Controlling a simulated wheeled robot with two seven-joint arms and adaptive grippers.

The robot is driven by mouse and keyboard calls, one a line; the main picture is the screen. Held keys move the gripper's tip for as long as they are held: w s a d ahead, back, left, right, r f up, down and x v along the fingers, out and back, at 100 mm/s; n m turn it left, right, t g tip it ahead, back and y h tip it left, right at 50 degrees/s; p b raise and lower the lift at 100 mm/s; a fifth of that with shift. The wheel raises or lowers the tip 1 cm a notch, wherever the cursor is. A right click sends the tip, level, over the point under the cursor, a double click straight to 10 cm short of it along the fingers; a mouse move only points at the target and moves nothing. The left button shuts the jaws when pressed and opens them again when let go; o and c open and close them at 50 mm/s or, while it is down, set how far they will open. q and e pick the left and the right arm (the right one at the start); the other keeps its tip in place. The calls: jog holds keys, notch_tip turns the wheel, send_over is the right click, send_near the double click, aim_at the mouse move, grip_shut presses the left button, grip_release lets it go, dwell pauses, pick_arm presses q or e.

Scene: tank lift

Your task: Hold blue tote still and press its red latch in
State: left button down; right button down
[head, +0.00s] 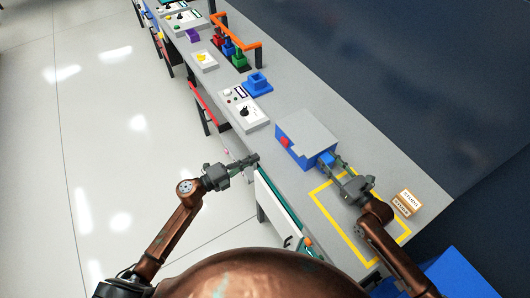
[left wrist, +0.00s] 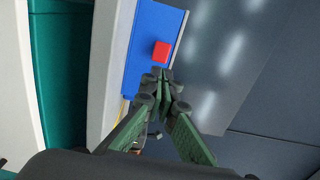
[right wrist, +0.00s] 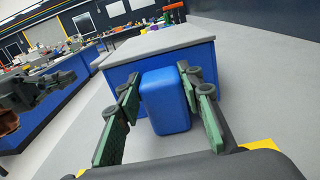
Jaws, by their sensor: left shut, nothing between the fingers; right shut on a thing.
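The blue tote (head: 297,151) with a grey lid stands on the long grey bench, and its blue side shows in the left wrist view (left wrist: 150,28). Its red latch (head: 285,142) sticks out of the side facing left; it also shows in the left wrist view (left wrist: 161,52). My left gripper (head: 256,157) is shut and empty, in front of the latch and apart from it; its fingertips (left wrist: 162,74) appear just below the latch. My right gripper (head: 331,160) is shut on the tote's blue handle block (right wrist: 166,100), one finger on each side.
A yellow taped rectangle (head: 324,203) lies on the bench under my right arm. A small labelled box (head: 407,203) stands right of it. A white control box (head: 243,108) and a blue holder (head: 257,84) stand farther along the bench. A teal and white panel (head: 272,205) is at the bench's front edge.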

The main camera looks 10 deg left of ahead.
pick_arm(q)
jog(key=shift+v, duration=1.3)
pick_arm(e)
jog(key=c, duration=1.2)
grip_release()
jog(key=shift+c, duration=0.2)
jog(key=shift+d, duration=0.1)
